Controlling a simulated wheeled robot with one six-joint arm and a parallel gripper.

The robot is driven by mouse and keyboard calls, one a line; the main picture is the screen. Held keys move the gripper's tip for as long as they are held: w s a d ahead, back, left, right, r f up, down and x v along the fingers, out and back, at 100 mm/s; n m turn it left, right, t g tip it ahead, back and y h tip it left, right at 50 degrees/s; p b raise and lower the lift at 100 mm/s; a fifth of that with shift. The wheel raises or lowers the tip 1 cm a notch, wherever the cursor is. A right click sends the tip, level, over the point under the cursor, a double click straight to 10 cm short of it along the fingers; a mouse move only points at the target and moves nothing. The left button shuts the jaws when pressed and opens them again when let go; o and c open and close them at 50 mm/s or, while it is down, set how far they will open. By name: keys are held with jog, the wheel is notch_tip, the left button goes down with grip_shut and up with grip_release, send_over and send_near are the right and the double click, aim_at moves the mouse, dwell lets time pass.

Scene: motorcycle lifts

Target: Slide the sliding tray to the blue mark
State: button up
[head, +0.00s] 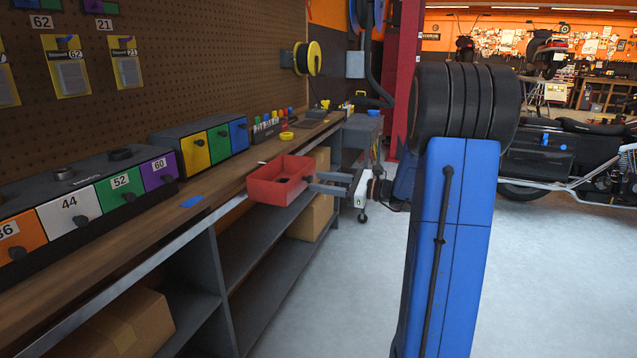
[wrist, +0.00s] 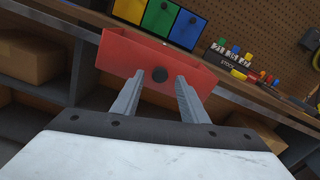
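The sliding tray is a red open box (head: 279,191) on the front edge of the workbench. In the wrist view its red front (wrist: 125,60) faces me, with a dark round knob (wrist: 160,75). The blue mark (head: 192,201) is a small flat patch on the bench top, left of the tray and apart from it. It does not show in the wrist view. My gripper (head: 315,182) is at the tray's front side. Its two fingers (wrist: 160,80) are open, one on each side of the knob, with gaps visible between.
A pale rail (head: 157,256) runs along the bench edge. Numbered drawers (head: 85,210) and a yellow, green and blue drawer unit (head: 210,148) stand behind. Cardboard boxes (head: 125,325) sit on the shelf below.

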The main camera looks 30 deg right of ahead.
jog(key=shift+w+a, duration=0.45)
jog(key=shift+w, duration=0.15)
grip_shut()
jog(key=shift+a, duration=0.1)
